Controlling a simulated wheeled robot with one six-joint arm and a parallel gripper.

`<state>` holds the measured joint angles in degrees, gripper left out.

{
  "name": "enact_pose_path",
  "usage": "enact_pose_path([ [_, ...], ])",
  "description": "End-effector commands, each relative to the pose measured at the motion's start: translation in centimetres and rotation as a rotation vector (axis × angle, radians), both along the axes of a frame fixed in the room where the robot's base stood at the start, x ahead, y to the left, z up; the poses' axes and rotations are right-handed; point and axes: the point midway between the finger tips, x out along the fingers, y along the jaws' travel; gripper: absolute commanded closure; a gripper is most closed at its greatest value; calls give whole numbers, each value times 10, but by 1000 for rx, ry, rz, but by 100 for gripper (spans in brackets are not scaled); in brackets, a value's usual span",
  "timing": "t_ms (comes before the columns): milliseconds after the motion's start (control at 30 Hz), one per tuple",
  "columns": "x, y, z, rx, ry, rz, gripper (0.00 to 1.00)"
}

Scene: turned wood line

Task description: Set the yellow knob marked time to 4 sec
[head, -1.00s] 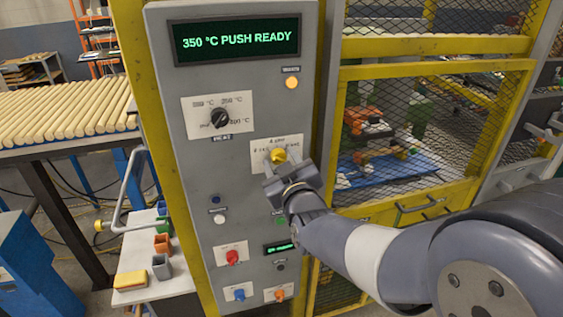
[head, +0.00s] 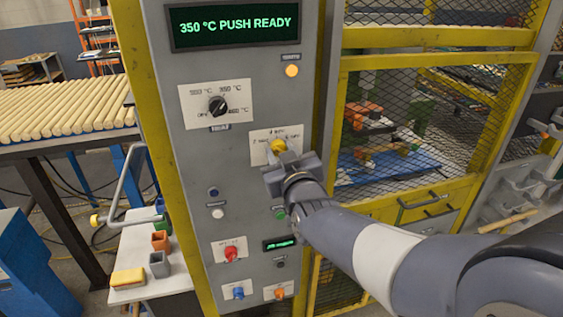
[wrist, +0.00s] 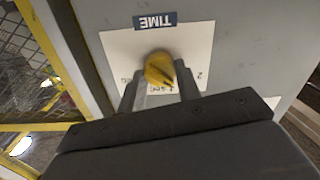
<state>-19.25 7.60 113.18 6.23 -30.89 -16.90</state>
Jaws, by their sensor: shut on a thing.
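The yellow knob (head: 278,146) sits on a white plate (head: 262,153) on the grey control panel. In the wrist view the knob (wrist: 158,68) lies between my fingers, under an upside-down TIME label (wrist: 155,21). My gripper (head: 284,154) is shut on the knob; it also shows in the wrist view (wrist: 161,82). The plate has a 4 sec mark at the top, with other marks left and right. The knob's dark pointer line aims down and slightly right in the wrist view, close to the partly hidden 4 sec mark, on the side of the 2 mark.
The display (head: 234,24) reads 350 °C PUSH READY. A black knob (head: 218,106) sits up left, and a lit orange lamp (head: 292,71) above. Red (head: 231,254), blue (head: 238,292) and orange (head: 280,293) controls sit below. A yellow-framed mesh guard (head: 435,120) stands right.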

Motion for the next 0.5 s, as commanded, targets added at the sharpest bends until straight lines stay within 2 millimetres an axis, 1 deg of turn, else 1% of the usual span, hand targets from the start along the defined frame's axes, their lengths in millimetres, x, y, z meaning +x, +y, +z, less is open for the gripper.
enact_pose_path([
  [33,0,0,-7,39,6,0,91],
  [500,0,-1,-6,459,127,2,91],
])
